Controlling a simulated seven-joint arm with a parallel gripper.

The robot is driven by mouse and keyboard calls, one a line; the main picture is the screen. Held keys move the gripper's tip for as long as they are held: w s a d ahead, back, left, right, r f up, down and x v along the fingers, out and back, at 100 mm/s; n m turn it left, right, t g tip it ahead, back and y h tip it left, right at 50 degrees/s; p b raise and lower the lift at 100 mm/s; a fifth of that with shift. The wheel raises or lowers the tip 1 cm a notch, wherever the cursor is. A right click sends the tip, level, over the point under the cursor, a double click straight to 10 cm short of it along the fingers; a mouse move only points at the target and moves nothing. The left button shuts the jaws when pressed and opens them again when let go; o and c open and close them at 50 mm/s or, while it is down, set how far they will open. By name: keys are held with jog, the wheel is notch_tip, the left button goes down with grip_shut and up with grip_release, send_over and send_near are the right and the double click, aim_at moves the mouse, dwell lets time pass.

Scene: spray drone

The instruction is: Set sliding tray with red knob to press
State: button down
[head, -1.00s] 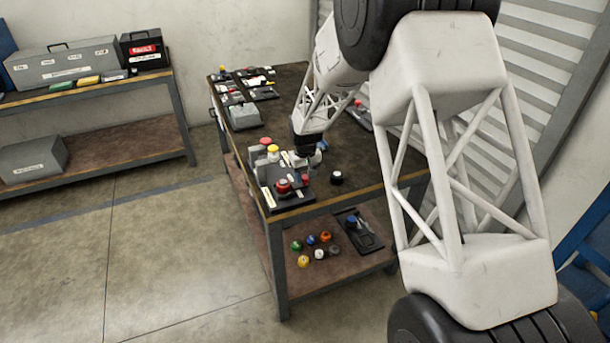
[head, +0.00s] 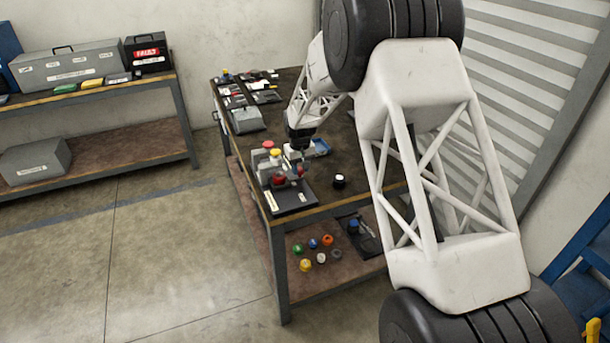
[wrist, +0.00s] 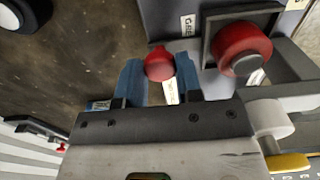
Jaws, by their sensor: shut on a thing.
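The sliding tray's small red knob (wrist: 159,64) is between my gripper's blue fingers (wrist: 158,82) in the wrist view, and my gripper is shut on it. Beside it, a larger red round piece (wrist: 238,47) sits in the tray's dark square frame (wrist: 208,42). In the head view my gripper (head: 299,160) is low over the front part of the table, right beside the grey press (head: 263,163) with its red and yellow tops. The red piece (head: 278,179) is close to the press there. Exact contact between tray and press is hidden.
A dark base plate (head: 292,199) lies at the table's front edge. A black and white round piece (head: 338,181) stands to its right. A blue tray (head: 320,147) is behind my gripper. Several coloured caps (head: 313,243) lie on the lower shelf.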

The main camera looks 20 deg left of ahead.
jog(key=w+a, duration=0.8)
jog(key=shift+w+a, duration=0.15)
jog(key=shift+a, duration=0.05)
jog(key=c, duration=0.8)
grip_release()
jog(key=shift+r, duration=0.1)
jog(key=shift+r, duration=3.85)
